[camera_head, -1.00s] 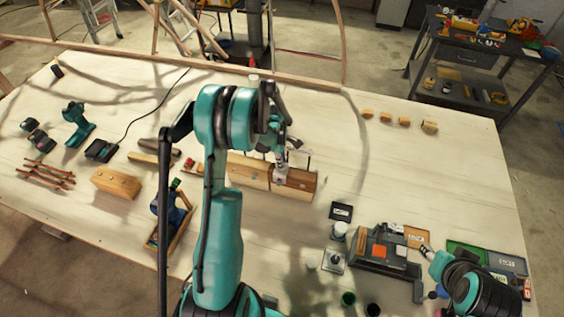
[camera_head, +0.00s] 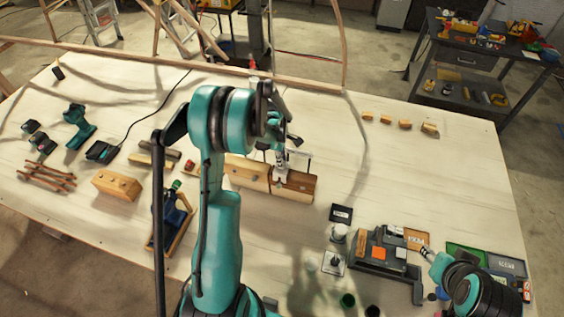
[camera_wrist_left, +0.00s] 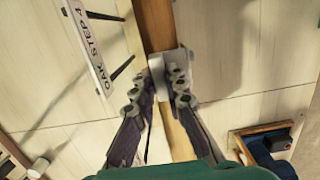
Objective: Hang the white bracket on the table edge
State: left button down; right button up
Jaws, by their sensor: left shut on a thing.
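The white bracket (camera_wrist_left: 168,68) is between my left fingertips in the left wrist view, a pale piece partly hidden by the fingers. My left gripper (camera_wrist_left: 167,82) is shut on it, above a long wooden bar. In the head view my left gripper (camera_head: 281,163) is over the wooden laths (camera_head: 295,186) in the middle of the table (camera_head: 430,185).
A wooden block (camera_head: 117,184), a tool in a wooden tray (camera_head: 172,220) and drills stand left. A grey tool block (camera_head: 385,252) and small jars stand right. The right middle of the table is clear.

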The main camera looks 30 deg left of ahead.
pick_arm(q)
jog(key=shift+r+p, duration=0.8)
jog(key=shift+r, duration=1.1)
